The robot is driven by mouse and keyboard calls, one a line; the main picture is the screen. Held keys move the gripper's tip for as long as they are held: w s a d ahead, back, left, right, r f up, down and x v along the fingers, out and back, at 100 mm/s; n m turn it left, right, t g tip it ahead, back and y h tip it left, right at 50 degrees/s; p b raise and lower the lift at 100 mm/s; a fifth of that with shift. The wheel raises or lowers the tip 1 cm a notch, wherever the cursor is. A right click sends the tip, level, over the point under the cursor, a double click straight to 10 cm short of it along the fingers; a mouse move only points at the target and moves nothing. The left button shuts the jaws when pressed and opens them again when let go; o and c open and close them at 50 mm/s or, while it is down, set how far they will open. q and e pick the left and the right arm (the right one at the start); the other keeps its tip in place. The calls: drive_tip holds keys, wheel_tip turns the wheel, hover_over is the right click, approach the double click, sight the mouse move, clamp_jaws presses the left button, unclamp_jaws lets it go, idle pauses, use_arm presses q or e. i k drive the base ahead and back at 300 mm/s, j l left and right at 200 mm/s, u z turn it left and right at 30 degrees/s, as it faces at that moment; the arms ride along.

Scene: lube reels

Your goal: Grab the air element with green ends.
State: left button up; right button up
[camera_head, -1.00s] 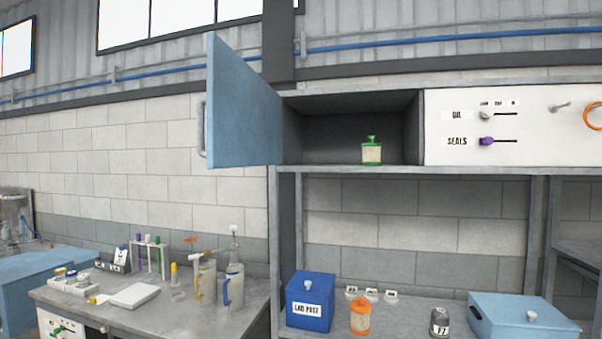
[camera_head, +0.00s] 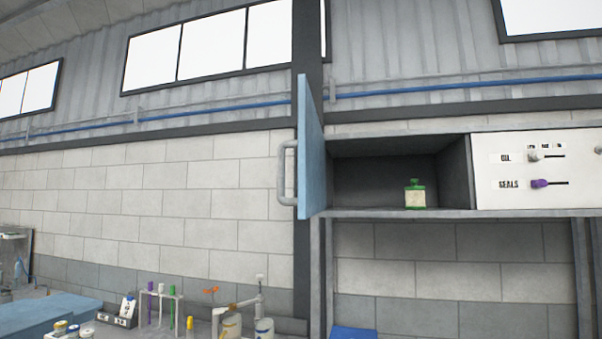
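The air element with green ends (camera_head: 415,195) stands upright in the open wall cabinet (camera_head: 384,180), toward its right side. It has a pale body between a green top and a green base. The blue cabinet door (camera_head: 311,150) is swung open at the left, with a grey handle on it. Neither of my grippers is in view.
A panel (camera_head: 540,177) with OIL and SEALS sliders adjoins the cabinet on the right. Below left, a bench holds a test tube rack (camera_head: 162,305), jugs (camera_head: 232,325) and small jars. A blue box top (camera_head: 353,333) shows at the bottom edge.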

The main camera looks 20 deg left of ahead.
sight(415, 197)
drive_tip(key=j, duration=0.45)
drive_tip(key=k+j+z, duration=0.15)
drive_tip(key=j, duration=0.75)
drive_tip(key=k+j+z, duration=0.15)
drive_tip(key=j, duration=0.25)
drive_tip(key=l, duration=0.55)
drive_tip(key=k+l, duration=0.15)
drive_tip(key=l, duration=0.4)
drive_tip(key=i+l+u, duration=0.3)
drive_tip(key=i+l, duration=0.15)
drive_tip(key=l, duration=0.15)
drive_tip(key=i+l+u, duration=0.1)
drive_tip(key=l, duration=0.25)
drive_tip(key=i+l+u, duration=0.15)
drive_tip(key=i+l, duration=0.15)
drive_tip(key=i+l+u, duration=0.15)
drive_tip(key=l, duration=0.3)
drive_tip(key=i+l+u, duration=0.15)
drive_tip(key=l, duration=0.25)
